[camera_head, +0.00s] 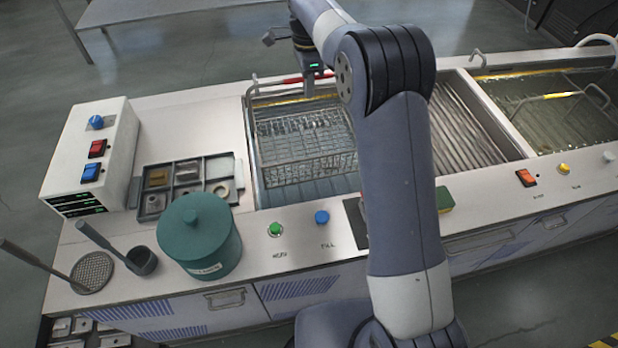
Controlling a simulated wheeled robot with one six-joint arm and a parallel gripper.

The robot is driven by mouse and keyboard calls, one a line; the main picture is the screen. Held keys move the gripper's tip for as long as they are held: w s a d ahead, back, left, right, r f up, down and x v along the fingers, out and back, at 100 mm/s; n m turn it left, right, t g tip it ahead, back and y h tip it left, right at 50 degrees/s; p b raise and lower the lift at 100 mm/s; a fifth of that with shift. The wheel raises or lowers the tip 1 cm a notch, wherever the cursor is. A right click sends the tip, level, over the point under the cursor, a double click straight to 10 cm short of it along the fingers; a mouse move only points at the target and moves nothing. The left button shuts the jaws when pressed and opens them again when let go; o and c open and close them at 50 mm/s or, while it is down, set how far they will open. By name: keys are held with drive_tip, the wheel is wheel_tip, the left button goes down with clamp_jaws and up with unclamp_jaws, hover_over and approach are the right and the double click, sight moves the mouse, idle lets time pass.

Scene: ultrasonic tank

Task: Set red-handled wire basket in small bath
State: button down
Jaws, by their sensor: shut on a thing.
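The red-handled wire basket (300,143) is at the small bath (254,165), the left basin of the bench. Its mesh body lies within the bath's opening, and I cannot tell whether it rests on the bottom or hangs. Its red handle (291,80) stands up at the bath's far side. My gripper (311,86) is shut on this handle, pointing down. My arm hides the right part of the bath and perhaps some of the basket.
A ribbed drain section (465,125) lies right of my arm. Beyond it, a larger bath (560,110) holds a yellow-handled basket (553,96). A teal pot (198,235), a parts tray (160,170) and a control box (100,150) stand left of the small bath.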

drive_tip(key=b, duration=0.3)
hover_over(314, 145)
wheel_tip(314, 145, down, 7)
wheel_tip(314, 145, down, 10)
drive_tip(key=shift+w+r+p, duration=0.1)
drive_tip(key=shift+p, duration=0.8)
drive_tip(key=c, duration=1.8)
unclamp_jaws()
drive_tip(key=shift+c, duration=0.2)
drive_tip(key=o, duration=0.4)
wheel_tip(314, 145, up, 12)
drive_tip(key=shift+w+f+b, duration=0.1)
drive_tip(key=shift+w+b, duration=0.05)
drive_tip(key=shift+b, duration=0.35)
